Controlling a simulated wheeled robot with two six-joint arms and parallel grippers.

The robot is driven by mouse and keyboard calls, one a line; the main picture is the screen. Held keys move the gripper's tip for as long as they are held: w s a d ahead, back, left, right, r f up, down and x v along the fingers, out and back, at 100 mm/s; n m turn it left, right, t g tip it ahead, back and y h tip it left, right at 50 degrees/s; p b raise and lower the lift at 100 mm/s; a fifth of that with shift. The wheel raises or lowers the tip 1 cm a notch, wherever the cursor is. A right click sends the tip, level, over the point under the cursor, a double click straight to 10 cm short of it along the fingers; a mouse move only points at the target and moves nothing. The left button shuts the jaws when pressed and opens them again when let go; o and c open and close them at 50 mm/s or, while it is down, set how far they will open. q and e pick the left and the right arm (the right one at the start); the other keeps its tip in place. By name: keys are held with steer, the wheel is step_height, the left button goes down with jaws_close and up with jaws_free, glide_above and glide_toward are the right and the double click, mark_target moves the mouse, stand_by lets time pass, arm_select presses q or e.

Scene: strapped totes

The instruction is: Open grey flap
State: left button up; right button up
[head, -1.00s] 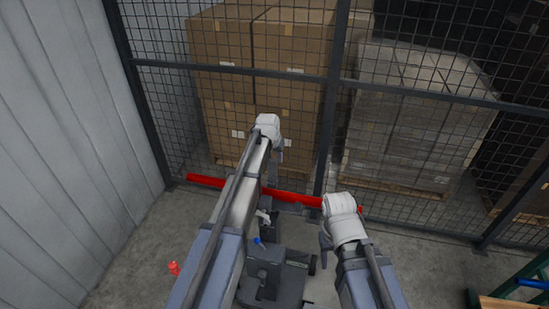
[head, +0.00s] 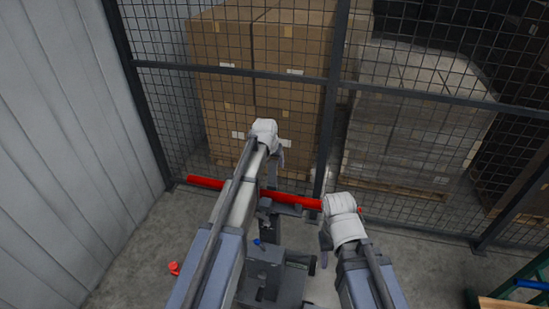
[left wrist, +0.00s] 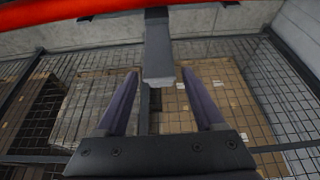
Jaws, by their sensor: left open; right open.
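My left gripper (head: 274,168) is at the end of the long left arm, near the red bar, with its fingers pointing down. In the left wrist view its two dark fingers (left wrist: 163,100) stand apart with nothing gripped. A flat grey piece (left wrist: 158,58) shows beyond and between the fingertips; I cannot tell whether it is the grey flap or whether they touch it. My right gripper (head: 325,240) is lower and to the right, its fingers seen edge-on. No tote is clearly recognisable in either view.
A red bar (head: 212,183) runs in front of the wire mesh fence (head: 160,120). Brown cartons (head: 222,100) and a greyish wrapped pallet load (head: 400,125) stand behind the fence. A small red object (head: 174,268) is on the floor at lower left. A corrugated wall (head: 60,150) closes the left side.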

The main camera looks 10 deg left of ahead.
arm_select(q)
steer(key=s, duration=0.9)
steer(key=shift+s+a, duration=0.2)
steer(key=shift+s, duration=0.1)
steer(key=s+d+f+m+g+b, duration=0.1)
steer(key=s+d+f+b, duration=0.3)
steer(key=s+f+b, duration=0.3)
steer(key=s+d+f+m+g+y+b, duration=0.1)
steer(key=s+d+f+g+b, duration=0.1)
steer(key=s+d+f+b, duration=0.3)
steer(key=s+d+f+m+g+b, duration=0.1)
steer(key=s+d+f+b, duration=0.3)
steer(key=s+f+b, duration=0.7)
step_height(320, 180, down, 2)
steer(key=shift+s+d+f+g+y, duration=0.15)
steer(key=shift+s+g+y, duration=0.15)
steer(key=shift+s+g, duration=0.25)
